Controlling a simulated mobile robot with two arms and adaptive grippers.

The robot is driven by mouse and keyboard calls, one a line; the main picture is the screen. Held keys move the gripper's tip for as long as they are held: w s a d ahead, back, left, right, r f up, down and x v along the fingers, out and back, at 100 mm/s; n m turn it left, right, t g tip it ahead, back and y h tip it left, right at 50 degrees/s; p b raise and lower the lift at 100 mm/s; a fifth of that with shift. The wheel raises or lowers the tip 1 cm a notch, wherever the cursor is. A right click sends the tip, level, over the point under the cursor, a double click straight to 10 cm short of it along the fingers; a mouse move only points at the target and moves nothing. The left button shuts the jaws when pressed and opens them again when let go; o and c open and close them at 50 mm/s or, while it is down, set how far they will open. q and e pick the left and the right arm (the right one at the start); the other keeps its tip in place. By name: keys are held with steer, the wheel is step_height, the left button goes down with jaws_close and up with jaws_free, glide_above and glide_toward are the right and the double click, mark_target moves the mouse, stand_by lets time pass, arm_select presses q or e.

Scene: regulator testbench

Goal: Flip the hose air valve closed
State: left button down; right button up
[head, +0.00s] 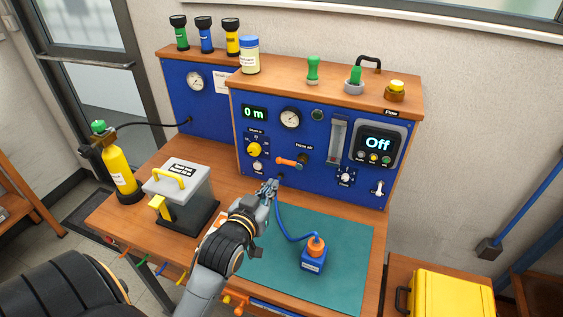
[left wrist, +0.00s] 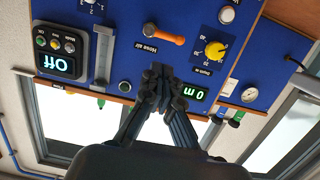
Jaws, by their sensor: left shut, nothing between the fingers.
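The hose air valve's orange handle (head: 287,161) lies about level on the blue panel, under the "Hose air" label. It points left from its dark pivot. In the left wrist view, which is upside down, the handle (left wrist: 165,33) is near the top middle. My left gripper (head: 268,187) is shut and empty in front of the panel, below and left of the handle in the head view. In the left wrist view its fingertips (left wrist: 160,72) show apart from the handle, by the "Hose air" label. My right gripper is not in view.
The panel (head: 335,183) also has a yellow knob (head: 254,149), gauges, a flow tube and a display reading "Off" (head: 377,143). A blue hose (head: 281,222) runs to a blue block (head: 314,260) on the green mat (head: 345,230). A grey box (head: 180,190) stands left.

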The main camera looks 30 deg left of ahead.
arm_select(q)
steer(key=shift+w+a+r+n+t+y, duration=0.25)
steer(key=shift+a+r, duration=0.2)
steer(key=shift+r, duration=0.3)
steer(key=shift+w+a+r+n+t+y, duration=0.15)
steer(key=shift+a+r+t, duration=0.25)
steer(key=shift+r, duration=0.3)
steer(key=shift+w, duration=0.1)
steer(key=p, duration=0.2)
glide_above(288, 162)
steer(key=s, duration=0.3)
steer(key=shift+w+a+f, duration=0.1)
steer(key=shift+a+f, duration=0.05)
steer(key=shift+f, duration=1)
steer(key=shift+w+a+f, duration=0.1)
steer(key=shift+a+f, duration=0.05)
steer(key=shift+f, duration=0.95)
